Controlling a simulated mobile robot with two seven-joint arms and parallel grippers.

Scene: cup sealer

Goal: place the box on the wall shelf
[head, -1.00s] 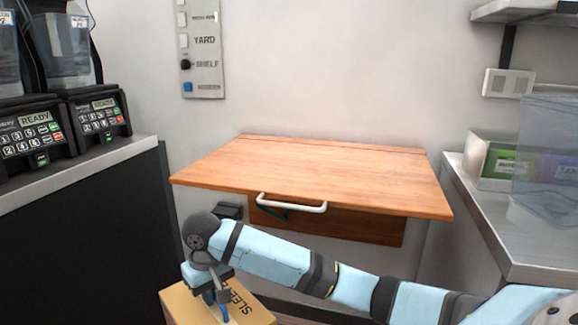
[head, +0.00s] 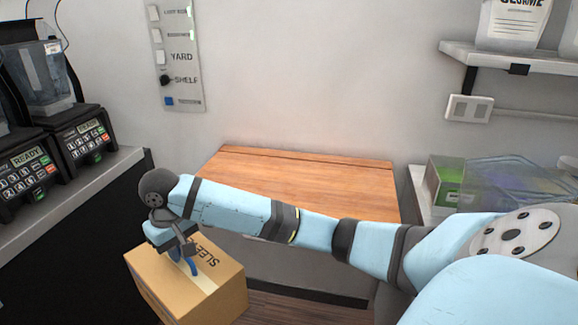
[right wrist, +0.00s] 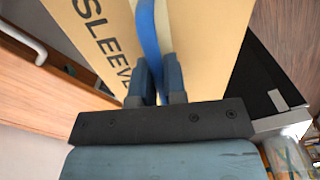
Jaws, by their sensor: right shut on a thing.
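The cardboard box (head: 215,290) marked "SLEEVE" hangs under my right gripper (head: 188,262) at the lower left of the head view. My right gripper is shut on a blue strap on the box top. In the right wrist view the fingers (right wrist: 156,88) close on the blue strap (right wrist: 149,40), with the box (right wrist: 200,30) beyond them. The wooden wall shelf (head: 300,172) is a flat board against the wall, behind and above my right arm. Its visible top is bare; my arm hides its front part. My left gripper is not seen.
Sealing machines with keypads (head: 85,137) stand on a left counter (head: 60,195). A right counter holds a green-labelled box (head: 447,182) and a clear container (head: 510,180). A metal shelf (head: 490,52) with a white container is at the upper right. A switch panel (head: 177,60) is on the wall.

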